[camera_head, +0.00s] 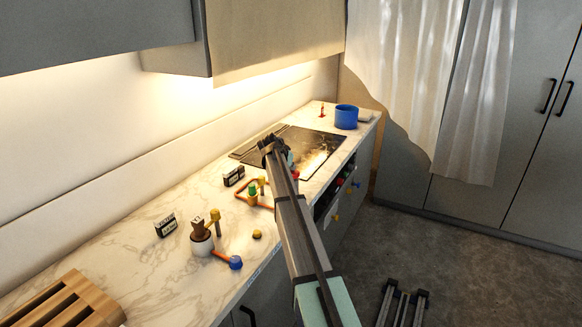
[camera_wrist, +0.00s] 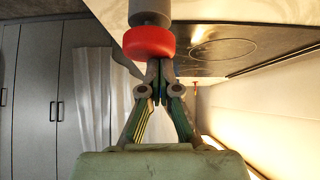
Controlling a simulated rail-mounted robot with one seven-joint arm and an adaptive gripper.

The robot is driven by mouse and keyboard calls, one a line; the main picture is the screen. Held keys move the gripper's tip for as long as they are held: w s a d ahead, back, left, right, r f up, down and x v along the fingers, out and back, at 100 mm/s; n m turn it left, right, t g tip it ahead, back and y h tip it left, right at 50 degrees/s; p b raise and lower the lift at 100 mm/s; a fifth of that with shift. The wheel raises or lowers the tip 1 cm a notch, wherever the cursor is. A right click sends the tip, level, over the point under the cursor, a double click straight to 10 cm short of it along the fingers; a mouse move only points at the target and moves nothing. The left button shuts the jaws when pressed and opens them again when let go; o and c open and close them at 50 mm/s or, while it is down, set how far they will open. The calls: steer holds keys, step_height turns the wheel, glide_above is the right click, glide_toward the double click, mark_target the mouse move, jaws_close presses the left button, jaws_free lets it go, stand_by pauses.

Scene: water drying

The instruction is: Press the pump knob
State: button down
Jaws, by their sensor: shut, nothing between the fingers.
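A thick red knob (camera_wrist: 149,43) on a grey cylinder (camera_wrist: 150,12) fills the top middle of the wrist view, which appears upside down. I take it to be the pump knob. My gripper (camera_wrist: 159,68) is shut and empty, its fingertips meeting right at the red knob's edge. Whether they touch it or are just apart cannot be told. In the head view a bit of red (camera_head: 294,174) shows beside my arm. My arm hides most of the gripper and the area around the knob there.
A dark cooktop (camera_head: 316,145) and a blue pot (camera_head: 346,117) are at the counter's far end. Nearer are coloured pipes (camera_head: 252,191), dark labelled blocks (camera_head: 166,225), a white cup-like object (camera_head: 201,243), a blue knob (camera_head: 235,262) and a wooden rack (camera_head: 75,305). Upper cabinets (camera_head: 275,35) overhang the counter.

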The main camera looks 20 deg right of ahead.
steer(key=shift+s+f, duration=0.1)
steer(key=shift+f, duration=0.15)
steer(key=shift+r, duration=0.55)
step_height(320, 180, up, 3)
steer(key=shift+f+p, duration=0.1)
steer(key=shift+p, duration=0.25)
steer(key=b+v, duration=0.3)
steer(key=v, duration=0.7)
steer(key=shift+w+r, duration=0.2)
steer(key=shift+r, duration=0.1)
